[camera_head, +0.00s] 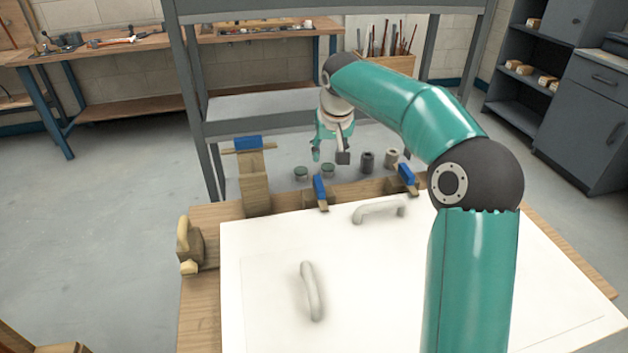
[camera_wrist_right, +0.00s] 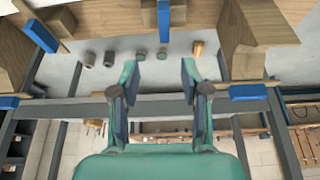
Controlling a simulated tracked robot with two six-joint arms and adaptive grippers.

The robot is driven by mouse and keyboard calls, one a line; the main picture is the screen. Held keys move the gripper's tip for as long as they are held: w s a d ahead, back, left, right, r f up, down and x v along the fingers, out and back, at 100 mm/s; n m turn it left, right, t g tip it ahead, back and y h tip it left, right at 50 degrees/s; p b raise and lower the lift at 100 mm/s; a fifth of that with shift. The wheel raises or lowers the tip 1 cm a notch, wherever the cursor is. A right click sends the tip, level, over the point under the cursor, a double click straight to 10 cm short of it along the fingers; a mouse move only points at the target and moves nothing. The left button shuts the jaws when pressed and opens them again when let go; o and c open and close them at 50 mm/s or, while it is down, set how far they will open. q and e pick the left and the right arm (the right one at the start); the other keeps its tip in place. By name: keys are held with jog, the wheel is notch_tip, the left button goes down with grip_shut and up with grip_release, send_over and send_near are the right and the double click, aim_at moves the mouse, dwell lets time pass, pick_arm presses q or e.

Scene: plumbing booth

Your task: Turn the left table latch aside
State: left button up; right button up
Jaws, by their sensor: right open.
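The left table latch (camera_head: 320,188) is a blue-topped wooden bar on the table's far edge, pointing toward the white board (camera_head: 265,265). It also shows at the top middle of the right wrist view (camera_wrist_right: 163,20). My right gripper (camera_head: 329,152) is open and empty, past the far edge and above the latch in the head view. In the wrist view its two fingers (camera_wrist_right: 159,75) stand apart, with the latch beyond their tips and not between them. The right table latch (camera_head: 406,174) is farther right; it shows at the upper left of the wrist view (camera_wrist_right: 40,35). My left gripper is out of view.
A wooden post (camera_head: 256,190) with a blue-topped bar (camera_head: 248,143) stands left of the latch. Several small cylinders, including a dark one (camera_head: 367,162), stand behind the table. Two grey handles (camera_head: 312,292) (camera_head: 378,208) rise from the board. A grey frame (camera_head: 196,95) stands behind.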

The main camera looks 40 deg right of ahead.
aim_at(319, 184)
jog(key=x, duration=1.5)
jog(key=shift+w+a+f, duration=0.15)
jog(key=shift+a+f, duration=0.05)
jog(key=shift+a, duration=0.1)
grip_shut()
